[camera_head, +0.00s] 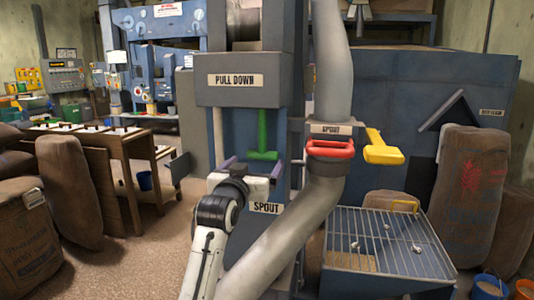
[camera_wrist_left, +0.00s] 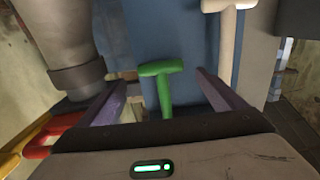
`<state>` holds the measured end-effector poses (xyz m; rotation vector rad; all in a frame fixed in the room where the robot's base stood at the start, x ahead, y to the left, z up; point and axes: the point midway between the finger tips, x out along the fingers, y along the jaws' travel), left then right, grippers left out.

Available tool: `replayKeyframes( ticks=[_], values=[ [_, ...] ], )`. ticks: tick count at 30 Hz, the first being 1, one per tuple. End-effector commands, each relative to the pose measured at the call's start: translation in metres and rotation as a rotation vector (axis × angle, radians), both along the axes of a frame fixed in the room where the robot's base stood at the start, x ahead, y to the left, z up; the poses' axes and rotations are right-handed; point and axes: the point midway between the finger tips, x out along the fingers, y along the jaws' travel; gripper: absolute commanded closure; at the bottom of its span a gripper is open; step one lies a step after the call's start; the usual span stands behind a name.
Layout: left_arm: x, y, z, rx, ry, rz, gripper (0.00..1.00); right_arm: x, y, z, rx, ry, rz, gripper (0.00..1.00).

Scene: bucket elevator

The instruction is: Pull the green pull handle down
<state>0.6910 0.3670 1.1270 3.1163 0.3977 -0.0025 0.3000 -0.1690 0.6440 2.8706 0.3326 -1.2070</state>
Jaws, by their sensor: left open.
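The green pull handle (camera_head: 263,145) is a T-shape hanging below the grey housing with the "PULL DOWN" sign (camera_head: 234,80), its crossbar at the bottom. My left gripper (camera_head: 252,167) is open just below and in front of the crossbar, purple fingers spread to either side of it. In the left wrist view the green handle (camera_wrist_left: 161,69) shows, upside down, between the fingers of the open left gripper (camera_wrist_left: 158,82). Nothing is held. I cannot tell exactly how much depth separates the fingers from the handle. My right gripper is not in view.
A red handle (camera_head: 330,148) and a yellow handle (camera_head: 384,150) stand right of the green one, by a thick grey pipe (camera_head: 333,70). A metal grate (camera_head: 385,240) lies lower right. A pale T-shaped handle (camera_wrist_left: 228,6) shows in the wrist view.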

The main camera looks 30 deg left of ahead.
Motion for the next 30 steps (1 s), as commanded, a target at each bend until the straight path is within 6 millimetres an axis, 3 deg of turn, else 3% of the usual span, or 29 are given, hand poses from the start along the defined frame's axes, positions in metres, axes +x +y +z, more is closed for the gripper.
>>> replayKeyframes(
  ticks=[9, 15, 30],
  values=[
    [0.052, 0.014, 0.002, 0.000, 0.001, 0.000, 0.10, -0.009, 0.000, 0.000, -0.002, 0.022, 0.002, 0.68],
    [0.074, 0.020, 0.001, 0.000, 0.001, 0.000, 0.10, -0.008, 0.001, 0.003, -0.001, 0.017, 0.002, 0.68],
    [0.086, 0.023, 0.000, 0.000, 0.000, 0.000, 0.10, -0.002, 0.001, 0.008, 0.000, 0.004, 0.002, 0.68]
  ],
)
